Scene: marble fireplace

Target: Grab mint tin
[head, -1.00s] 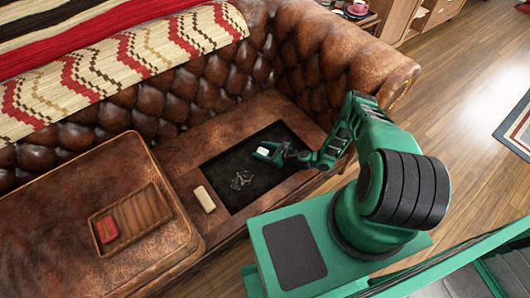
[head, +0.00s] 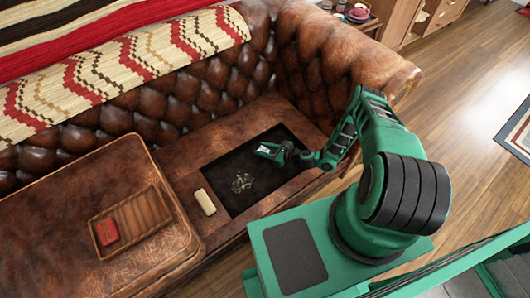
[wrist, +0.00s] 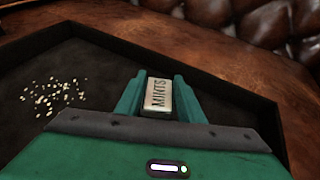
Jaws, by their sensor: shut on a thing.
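The mint tin (wrist: 158,95) is a small pale box with the word MINTS on it. It sits between the two green fingers of my gripper (wrist: 159,92) in the wrist view. The gripper is shut on it. In the head view, my gripper (head: 266,149) is over the dark recess (head: 225,170) in the sofa seat, near its upper right part. The tin (head: 265,148) shows there as a small white patch, partly hidden by the fingers. I cannot tell how far it is above the recess floor.
Small pale bits (head: 242,182) lie scattered in the recess. A beige block (head: 205,201) lies on the seat at the recess's left edge. A wooden tray (head: 150,213) with a red item (head: 108,232) rests on the cushion at left. The sofa's tufted back rises behind.

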